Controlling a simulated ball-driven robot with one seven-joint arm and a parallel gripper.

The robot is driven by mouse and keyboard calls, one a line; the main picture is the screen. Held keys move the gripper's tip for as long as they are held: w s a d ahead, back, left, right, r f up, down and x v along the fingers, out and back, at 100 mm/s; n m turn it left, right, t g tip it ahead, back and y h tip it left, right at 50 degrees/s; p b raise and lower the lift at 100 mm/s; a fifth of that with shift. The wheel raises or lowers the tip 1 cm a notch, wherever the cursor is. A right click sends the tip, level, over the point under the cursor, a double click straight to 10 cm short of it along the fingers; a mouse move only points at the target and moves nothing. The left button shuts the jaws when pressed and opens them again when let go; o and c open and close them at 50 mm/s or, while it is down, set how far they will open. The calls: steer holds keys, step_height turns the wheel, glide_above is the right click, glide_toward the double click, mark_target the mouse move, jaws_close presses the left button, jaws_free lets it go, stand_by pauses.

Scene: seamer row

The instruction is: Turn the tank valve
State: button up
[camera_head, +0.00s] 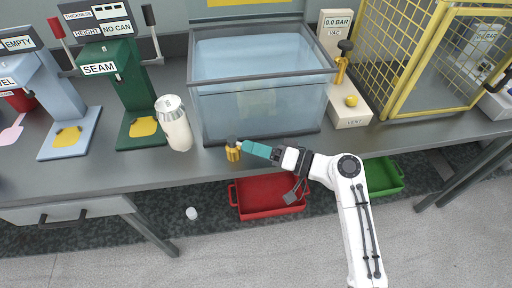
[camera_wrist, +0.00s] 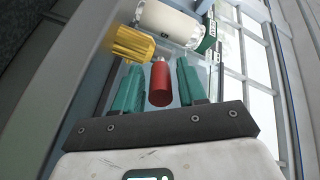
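The clear tank (camera_head: 262,100) of bluish water stands on the grey bench. At its front foot is a small yellow fitting with a dark top (camera_head: 232,152), probably part of the tank valve. In the wrist view a ribbed yellow piece (camera_wrist: 130,44) lies just beyond the left finger. A red cylinder (camera_wrist: 160,84), possibly the valve's handle, sits between the teal fingers of my gripper (camera_wrist: 160,64), with visible gaps on both sides. My gripper is open around it. In the head view my gripper (camera_head: 244,147) reaches the fitting from the right and hides the red part.
A white can (camera_head: 174,124), also in the wrist view (camera_wrist: 172,20), stands left of the fitting. The green SEAM machine (camera_head: 123,90) is farther left. Red (camera_head: 268,197) and green (camera_head: 384,177) trays lie below the bench edge.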

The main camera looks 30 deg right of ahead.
jaws_close()
stand_by(0.3)
steer(key=g+y+b, duration=0.1)
steer(key=w+d+n+b, duration=0.1)
steer(key=b, duration=0.1)
steer(key=shift+f+n+g+y, duration=0.3)
steer(key=shift+g+y, duration=0.1)
steer(key=shift+w+d+r+n+g+y+b, duration=0.15)
steer(key=shift+w+n+g+y+b, duration=0.15)
steer(key=shift+n+g+y+b, duration=0.55)
steer(key=shift+w+d+r+n+g+y+b, duration=0.2)
steer(key=shift+n+g+y+b, duration=0.4)
steer(key=shift+g, duration=0.55)
steer(key=shift+f, duration=0.1)
steer(key=shift+o, duration=0.9)
jaws_free()
steer(key=v, duration=1)
steer(key=shift+s+d, duration=0.2)
steer(key=shift+d, duration=0.1)
